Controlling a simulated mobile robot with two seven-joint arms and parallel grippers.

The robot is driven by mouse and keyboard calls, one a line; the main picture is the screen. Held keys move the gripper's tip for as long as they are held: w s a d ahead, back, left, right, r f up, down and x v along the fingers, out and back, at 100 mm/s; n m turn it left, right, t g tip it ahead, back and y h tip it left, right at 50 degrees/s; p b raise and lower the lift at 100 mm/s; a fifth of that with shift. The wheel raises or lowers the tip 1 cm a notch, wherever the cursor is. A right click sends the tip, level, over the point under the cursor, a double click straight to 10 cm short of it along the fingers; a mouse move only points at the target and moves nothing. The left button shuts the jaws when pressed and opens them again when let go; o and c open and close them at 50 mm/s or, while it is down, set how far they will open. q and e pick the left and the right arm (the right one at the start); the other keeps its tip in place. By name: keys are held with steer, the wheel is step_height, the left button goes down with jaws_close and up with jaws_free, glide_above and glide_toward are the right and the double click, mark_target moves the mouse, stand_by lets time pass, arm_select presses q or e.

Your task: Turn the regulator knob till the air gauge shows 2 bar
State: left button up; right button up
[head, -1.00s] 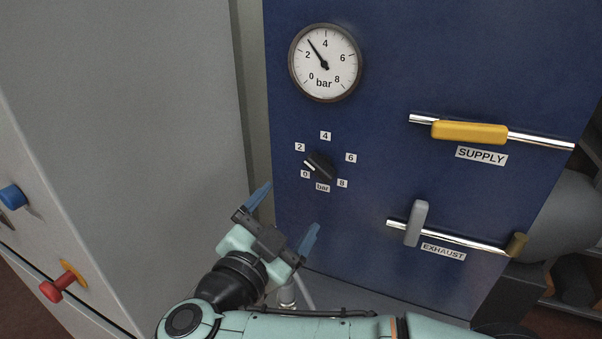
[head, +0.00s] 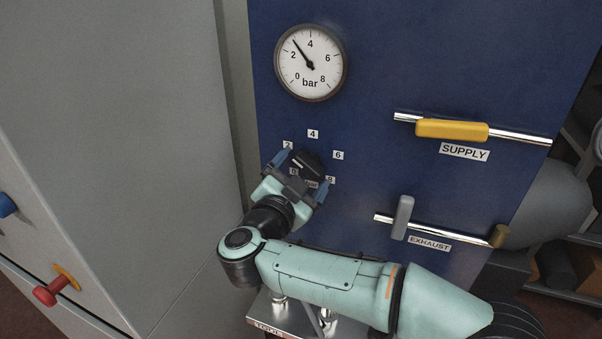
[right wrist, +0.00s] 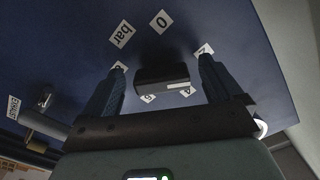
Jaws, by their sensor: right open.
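The air gauge (head: 322,78) is round with a white face, at the upper left of the blue panel in the head view. Its needle points between 2 and 4, near 3. The black regulator knob (head: 309,161) is below it, ringed by number labels; my gripper partly covers the knob and its lower labels. My right gripper (head: 301,172) is open around the knob, one finger to each side. In the right wrist view the knob (right wrist: 160,77) shows between the fingertips, with small gaps beside it. My left gripper is out of view.
A grey cabinet (head: 120,120) stands at left with a red knob (head: 47,295). A metal tray (head: 258,310) is under my right arm.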

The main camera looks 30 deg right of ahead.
steer(key=c, duration=1.1)
steer(key=shift+o, duration=0.3)
steer(key=shift+f+m, duration=0.1)
steer(key=shift+m, duration=0.3)
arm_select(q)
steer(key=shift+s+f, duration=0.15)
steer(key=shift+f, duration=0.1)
arm_select(e)
steer(key=o, duration=1)
steer(key=shift+o, duration=0.2)
steer(key=shift+a, duration=0.1)
steer(key=shift+a, duration=0.1)
arm_select(q)
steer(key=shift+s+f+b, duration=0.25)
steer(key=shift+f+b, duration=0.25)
steer(key=shift+b, duration=0.05)
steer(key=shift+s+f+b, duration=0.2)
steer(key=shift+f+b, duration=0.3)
steer(key=shift+b, duration=0.05)
arm_select(e)
steer(key=v, duration=1.3)
steer(key=shift+s, duration=0.1)
steer(key=shift+a, duration=0.1)
